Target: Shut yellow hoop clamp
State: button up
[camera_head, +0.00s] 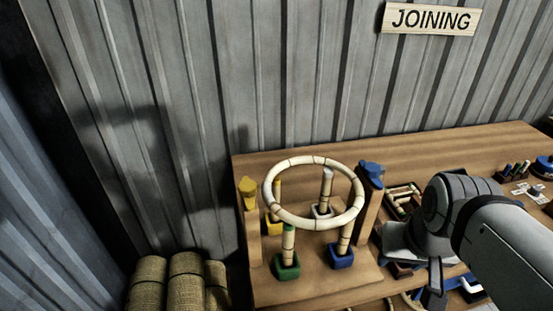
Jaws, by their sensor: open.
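The yellow hoop clamp (248,192) sits at the top of a wooden post (252,235) on the left of the workbench. It stands upright beside the left rim of the pale rattan hoop (313,161); its upper part appears raised, not over the hoop. The hoop lies level above several upright rattan legs set in coloured sockets. My gripper (433,297) points down at the lower right, beyond the right-hand post and well apart from the yellow clamp. It is open, with no object visible in it; its fingertips are small and partly cut by the picture's lower edge.
A blue clamp (371,172) tops the right post. Sockets are green (286,268), blue (341,259), yellow (271,224) and white. A tray of rattan pieces (402,190) lies behind my arm. Woven rolls (186,282) stand left of the bench (480,146). A corrugated wall is behind.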

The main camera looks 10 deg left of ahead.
aim_at(247, 188)
jog(key=u, duration=0.45)
jog(key=k, duration=0.45)
jog(key=u, duration=0.3)
jog(key=i, duration=0.55)
